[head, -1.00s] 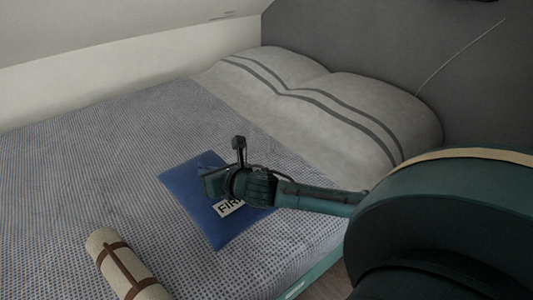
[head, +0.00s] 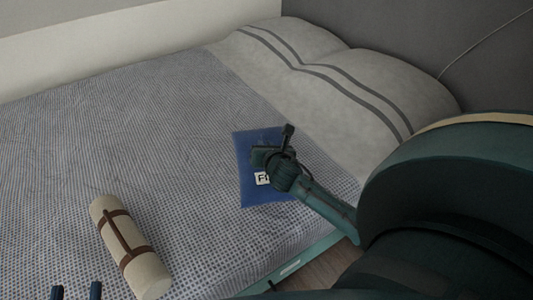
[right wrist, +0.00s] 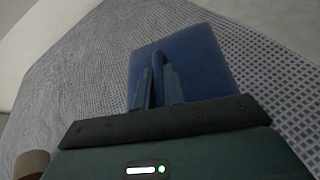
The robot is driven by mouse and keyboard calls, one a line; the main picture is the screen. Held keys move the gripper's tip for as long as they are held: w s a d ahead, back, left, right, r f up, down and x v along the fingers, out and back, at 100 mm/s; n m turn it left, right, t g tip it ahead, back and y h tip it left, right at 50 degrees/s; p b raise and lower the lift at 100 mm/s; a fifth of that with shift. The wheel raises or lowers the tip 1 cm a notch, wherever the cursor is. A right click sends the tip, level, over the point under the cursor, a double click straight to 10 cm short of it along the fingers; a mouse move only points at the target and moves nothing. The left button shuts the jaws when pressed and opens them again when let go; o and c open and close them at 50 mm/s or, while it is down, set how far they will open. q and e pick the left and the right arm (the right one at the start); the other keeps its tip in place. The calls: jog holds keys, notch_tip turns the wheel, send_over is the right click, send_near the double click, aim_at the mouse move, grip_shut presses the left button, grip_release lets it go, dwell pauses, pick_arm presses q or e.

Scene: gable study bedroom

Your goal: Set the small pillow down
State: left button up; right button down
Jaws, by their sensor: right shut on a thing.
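The small pillow (head: 247,185) is a flat blue square with a white lettered label, partly covered by my right gripper in the head view. My right gripper (head: 262,157) is shut on it. The right wrist view shows the fingers (right wrist: 160,88) pinching the blue pillow (right wrist: 200,57), with bedspread behind it. The pillow is over the bed (head: 150,160), near its front edge; I cannot tell whether it touches the bedspread. Two dark fingertips of my left gripper (head: 76,292) show at the bottom left of the head view, apart and with nothing between them.
A cream roll with brown straps (head: 118,228) lies on the bed, left of the small pillow. Large pale striped pillows (head: 345,85) lie at the bed's head. The bed's front edge (head: 290,268) is close by.

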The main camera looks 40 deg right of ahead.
notch_tip(320, 180, down, 4)
jog(key=shift+b, duration=1.15)
pick_arm(q)
jog(key=shift+w+d+n, duration=0.1)
jog(key=shift+d+n, duration=0.15)
jog(key=shift+n, duration=0.05)
pick_arm(e)
jog(key=shift+r, duration=0.1)
jog(key=c, duration=1.9)
grip_release()
jog(key=shift+f, duration=0.2)
jog(key=o, duration=0.4)
jog(key=shift+r, duration=0.15)
